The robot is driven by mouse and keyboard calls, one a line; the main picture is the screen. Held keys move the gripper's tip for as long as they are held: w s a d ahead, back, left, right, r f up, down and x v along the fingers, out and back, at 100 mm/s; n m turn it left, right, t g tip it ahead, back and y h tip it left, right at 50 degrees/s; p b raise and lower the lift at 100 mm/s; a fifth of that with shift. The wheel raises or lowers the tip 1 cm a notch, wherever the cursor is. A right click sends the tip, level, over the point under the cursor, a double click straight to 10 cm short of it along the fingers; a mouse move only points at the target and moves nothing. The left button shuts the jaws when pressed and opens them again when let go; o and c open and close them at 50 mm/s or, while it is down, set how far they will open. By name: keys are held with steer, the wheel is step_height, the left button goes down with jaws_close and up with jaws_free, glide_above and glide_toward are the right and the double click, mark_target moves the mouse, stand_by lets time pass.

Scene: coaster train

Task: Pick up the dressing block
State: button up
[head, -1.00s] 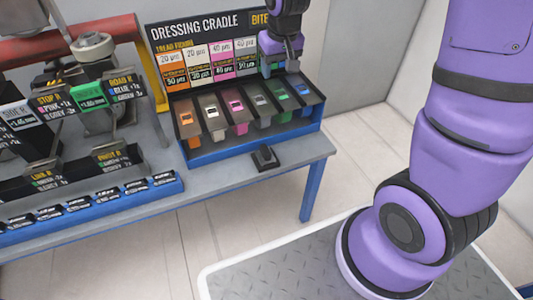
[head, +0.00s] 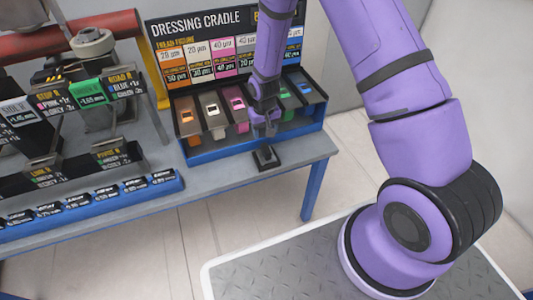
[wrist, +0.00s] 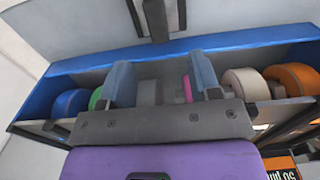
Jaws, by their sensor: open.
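I cannot tell for sure which thing is the dressing block. A small black block (head: 266,160) lies on the grey bench in front of the dressing cradle (head: 190,158); a black piece also shows at the top of the wrist view (wrist: 160,18). The cradle is a blue tray with a row of coloured rolls under dark slots. My gripper (head: 265,128) is over the cradle's front, just behind and above the black block. In the wrist view my gripper (wrist: 162,80) is open, fingers apart and empty, with a grey roll (wrist: 150,92) visible beyond the gap.
A sign panel (head: 200,30) stands upright behind the cradle. To the left are a rack with labelled plates (head: 90,92) and a blue label strip (head: 90,200). The bench (head: 235,170) is bare around the black block. Its right edge is close, with open floor beyond.

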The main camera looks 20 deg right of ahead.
mark_target(266, 148)
step_height(266, 148, down, 5)
steer(key=shift+s+d+f, duration=0.1)
steer(key=shift+s+f, duration=0.05)
steer(key=shift+f, duration=1.2)
steer(key=shift+s+d+f, duration=0.1)
steer(key=shift+s+f, duration=0.05)
steer(key=shift+f, duration=1.2)
steer(key=shift+c, duration=0.2)
jaws_close()
